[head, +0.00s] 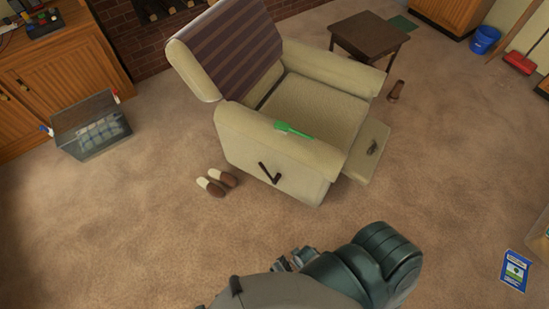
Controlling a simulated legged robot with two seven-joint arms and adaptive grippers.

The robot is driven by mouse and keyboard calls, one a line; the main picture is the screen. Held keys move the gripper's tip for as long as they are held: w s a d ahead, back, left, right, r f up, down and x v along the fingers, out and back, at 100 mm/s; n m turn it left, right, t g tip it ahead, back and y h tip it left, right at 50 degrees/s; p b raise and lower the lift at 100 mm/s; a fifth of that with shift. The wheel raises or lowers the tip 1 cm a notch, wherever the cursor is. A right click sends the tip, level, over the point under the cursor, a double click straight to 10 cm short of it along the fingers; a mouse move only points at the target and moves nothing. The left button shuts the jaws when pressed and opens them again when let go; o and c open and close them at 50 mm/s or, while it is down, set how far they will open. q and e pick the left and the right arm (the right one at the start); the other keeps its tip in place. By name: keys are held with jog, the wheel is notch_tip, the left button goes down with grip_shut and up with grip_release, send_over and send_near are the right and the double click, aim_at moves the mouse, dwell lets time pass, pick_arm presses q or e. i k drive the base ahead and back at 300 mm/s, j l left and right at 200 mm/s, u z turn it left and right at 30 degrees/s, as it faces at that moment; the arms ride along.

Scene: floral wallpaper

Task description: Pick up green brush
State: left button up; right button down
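The green brush (293,129) lies on top of the near armrest of the beige armchair (240,140), with its handle pointing right. An arm of mine, which looks like the right one, shows at the bottom of the head view. Small metal parts that look like its gripper (291,262) are partly hidden by the arm links. They are well below the armchair in the picture and apart from the brush. I cannot see whether its fingers are open or shut. My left gripper is not in view.
Brown slippers (216,182) lie on the carpet left of the chair. A raised footrest (367,153) holds a small dark object. A glass-sided box (92,127), wooden side table (368,38) and blue bucket (484,40) stand farther off. Carpet before the chair is mostly clear.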

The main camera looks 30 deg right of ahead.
aim_at(281, 126)
jog(key=z, duration=1.65)
